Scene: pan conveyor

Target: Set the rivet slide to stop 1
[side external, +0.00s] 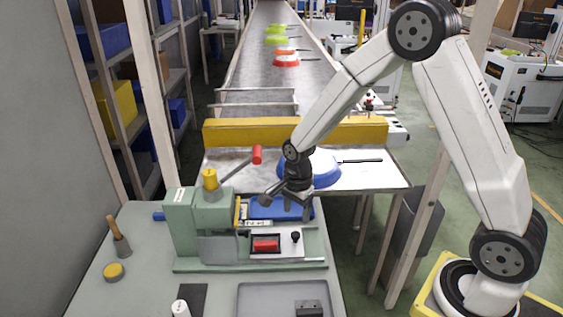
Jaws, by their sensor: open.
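A green press-like machine (215,230) stands on the bench at the front. On its base is a pale plate (282,243) with a red block (265,245) in a dark frame and a small black knob (295,237) at its right. This looks like the rivet slide, but I cannot tell for certain. A small marked strip (256,223) lies behind it; its stop marks are too small to read. My gripper (294,213) is open, pointing down above and behind the knob, apart from it as far as I can see. It partly hides a blue tray (268,207).
A blue pan (325,170) lies on the conveyor's end table behind my gripper. A yellow barrier (225,133) crosses the belt. A red-tipped lever (257,155) sticks up left of my wrist. A grey tray (262,292) with a dark block lies in front.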

